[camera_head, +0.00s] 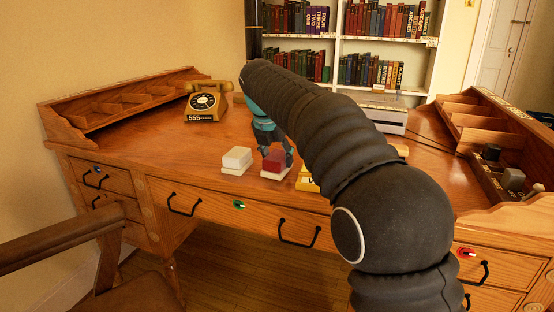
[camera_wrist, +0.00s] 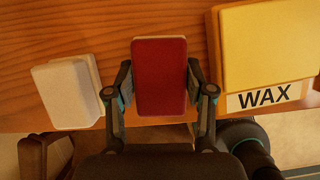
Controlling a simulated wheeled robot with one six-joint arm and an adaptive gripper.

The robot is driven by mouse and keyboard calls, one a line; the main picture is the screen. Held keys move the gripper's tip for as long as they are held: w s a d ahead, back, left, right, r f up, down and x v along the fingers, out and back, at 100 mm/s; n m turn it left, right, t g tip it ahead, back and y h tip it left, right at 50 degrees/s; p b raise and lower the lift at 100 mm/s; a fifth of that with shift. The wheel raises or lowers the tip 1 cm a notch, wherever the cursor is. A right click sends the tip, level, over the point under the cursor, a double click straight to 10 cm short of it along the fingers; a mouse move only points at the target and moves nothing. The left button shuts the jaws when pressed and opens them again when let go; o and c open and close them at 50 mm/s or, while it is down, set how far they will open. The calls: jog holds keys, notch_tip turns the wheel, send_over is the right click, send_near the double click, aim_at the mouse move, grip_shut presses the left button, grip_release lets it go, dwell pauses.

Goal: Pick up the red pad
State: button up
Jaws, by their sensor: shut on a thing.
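The red pad (camera_head: 273,161) is a small dark red block above a white base near the desk's front edge. In the wrist view the red pad (camera_wrist: 160,76) lies between the two fingers of my gripper (camera_wrist: 160,92). My gripper (camera_head: 276,157) reaches down from above and is shut on the red pad, with a finger against each side. I cannot tell whether the pad is clear of the white base under it.
A white block (camera_head: 237,158) stands left of the pad. A yellow block labelled WAX (camera_wrist: 268,50) stands to its right. A telephone (camera_head: 205,103) is further back on the desk (camera_head: 150,150). A wooden organiser (camera_head: 490,150) with small items is at right.

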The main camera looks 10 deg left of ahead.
aim_at(280, 152)
notch_tip(280, 152, up, 4)
jog(key=shift+r+p, duration=0.15)
jog(key=shift+p, duration=0.45)
jog(key=w+d+r, duration=0.1)
jog(key=d+r, duration=0.5)
jog(key=d, duration=0.5)
jog(key=shift+d+r, duration=0.15)
jog(key=shift+d, duration=0.2)
jog(key=o, duration=0.5)
jog(key=c, duration=0.3)
